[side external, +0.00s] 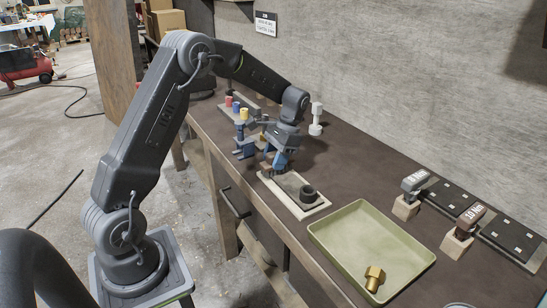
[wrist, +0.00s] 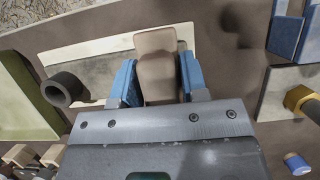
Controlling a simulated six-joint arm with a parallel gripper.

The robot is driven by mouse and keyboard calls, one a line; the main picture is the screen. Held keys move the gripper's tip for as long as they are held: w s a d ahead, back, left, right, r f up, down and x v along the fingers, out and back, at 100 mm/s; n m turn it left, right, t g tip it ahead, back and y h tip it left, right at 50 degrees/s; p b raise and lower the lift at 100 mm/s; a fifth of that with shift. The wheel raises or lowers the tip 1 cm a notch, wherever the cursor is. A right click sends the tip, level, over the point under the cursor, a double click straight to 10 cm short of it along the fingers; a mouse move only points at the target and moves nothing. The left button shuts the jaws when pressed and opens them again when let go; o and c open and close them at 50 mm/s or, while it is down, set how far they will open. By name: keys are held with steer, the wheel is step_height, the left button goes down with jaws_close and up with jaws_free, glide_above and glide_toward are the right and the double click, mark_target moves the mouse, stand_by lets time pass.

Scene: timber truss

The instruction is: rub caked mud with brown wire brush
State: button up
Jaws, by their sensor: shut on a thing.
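My gripper (wrist: 158,78) is shut on a brown block-shaped thing (wrist: 158,60), which I take to be the brown wire brush. Its blue fingers sit on both sides of it. The bristles are hidden from the wrist view. In the side view my gripper (side external: 275,158) is low over the far end of a pale, flat plate (side external: 321,206). The plate also shows under the brush in the wrist view (wrist: 100,52). I cannot tell whether the brush touches it. I cannot make out the caked mud clearly.
A dark hollow cylinder (side external: 308,195) stands on the plate's near end. A green tray (side external: 330,241) with a brass bolt (side external: 374,278) lies nearer the camera. Two stamps (side external: 415,181) (side external: 470,216) stand on wooden blocks at right. A white dumbbell-shaped thing (side external: 316,118) stands behind my gripper.

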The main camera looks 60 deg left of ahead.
steer(key=shift+d, duration=1.05)
steer(key=shift+a+f, duration=0.1)
steer(key=shift+a, duration=1.5)
steer(key=shift+d+r, duration=0.2)
steer(key=shift+d, duration=0.65)
steer(key=shift+d+f, duration=0.1)
steer(key=shift+d, duration=0.65)
steer(key=shift+a+f, duration=0.15)
steer(key=shift+a, duration=1.5)
